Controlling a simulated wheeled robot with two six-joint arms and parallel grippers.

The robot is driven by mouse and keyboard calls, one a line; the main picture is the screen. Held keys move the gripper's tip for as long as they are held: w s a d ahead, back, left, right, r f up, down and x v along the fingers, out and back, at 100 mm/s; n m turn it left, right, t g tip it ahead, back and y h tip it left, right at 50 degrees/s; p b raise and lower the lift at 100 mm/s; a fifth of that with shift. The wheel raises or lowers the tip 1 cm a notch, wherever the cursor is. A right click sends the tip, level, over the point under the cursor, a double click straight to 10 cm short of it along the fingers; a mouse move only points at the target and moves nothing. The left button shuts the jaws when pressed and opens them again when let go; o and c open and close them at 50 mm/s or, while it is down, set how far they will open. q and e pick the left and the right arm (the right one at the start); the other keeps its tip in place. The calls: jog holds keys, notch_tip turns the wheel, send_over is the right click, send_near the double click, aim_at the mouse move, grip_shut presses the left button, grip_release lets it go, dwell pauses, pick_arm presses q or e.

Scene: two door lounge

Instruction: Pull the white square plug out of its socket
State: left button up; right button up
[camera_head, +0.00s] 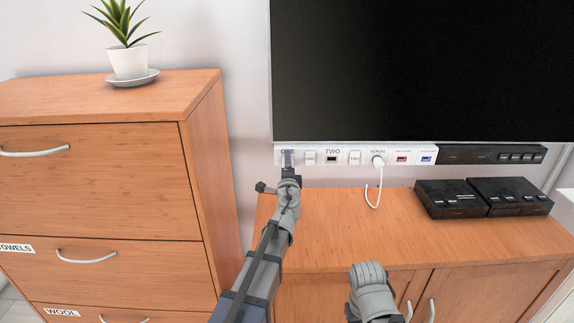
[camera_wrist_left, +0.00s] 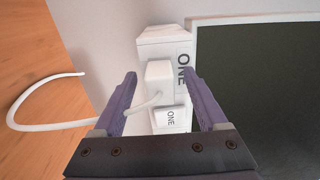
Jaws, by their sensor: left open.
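The white square plug (camera_wrist_left: 159,74) sits in the socket panel (camera_wrist_left: 165,44) marked ONE, with a white cable (camera_wrist_left: 50,125) running from it and curling to the left. My left gripper (camera_wrist_left: 163,85) is open, with one purple-grey finger on each side of the plug. I cannot tell whether either finger touches it. In the head view my left gripper (camera_head: 288,158) is at the ONE end of the white strip and hides the plug. A grey part of my right arm shows at the bottom, but its gripper fingers do not show.
A white switch (camera_wrist_left: 170,119) marked ONE is below the plug. The strip (camera_head: 345,156) also holds an aerial plug (camera_head: 378,161) with a hanging cable. The TV (camera_head: 420,70) is just above. Two black boxes (camera_head: 450,199) stand on the cabinet (camera_head: 330,226); drawers (camera_head: 100,180) are left.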

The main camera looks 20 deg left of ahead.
pick_arm(q)
jog(key=shift+c, duration=0.2)
dwell(0.4)
grip_shut()
dwell(0.4)
dwell(0.4)
jog(key=shift+s, duration=0.15)
dwell(0.5)
jog(key=shift+v, duration=2.85)
